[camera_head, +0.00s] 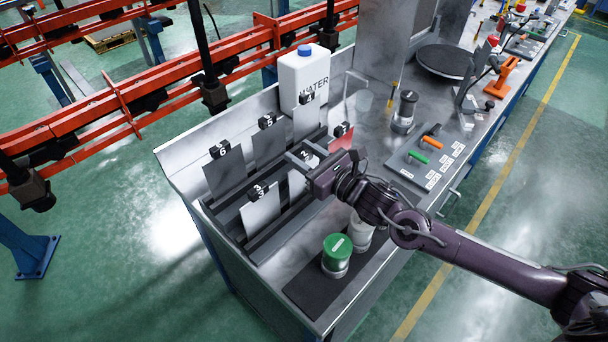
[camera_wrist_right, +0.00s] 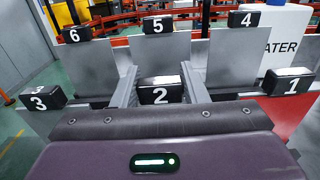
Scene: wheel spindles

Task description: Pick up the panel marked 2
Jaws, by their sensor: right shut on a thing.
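The panel marked 2 (camera_head: 297,183) is a grey plate in the front row of the rack, with a black block on top bearing a white 2. My right gripper (camera_head: 307,156) is at its top edge. In the right wrist view its fingers lie on either side of the black block marked 2 (camera_wrist_right: 160,92), and the gripper is shut on it. The panel still looks to be standing in the rack; its lower part is hard to make out. My left gripper is not in view.
Panel 3 (camera_head: 261,214) and the red panel 1 (camera_head: 341,139) flank it. Panels 6 (camera_head: 225,174), 5 (camera_head: 269,147) and 4 (camera_head: 306,120) stand behind. A white water jug (camera_head: 303,75) is at the back. A green-lidded jar (camera_head: 337,252) stands in front.

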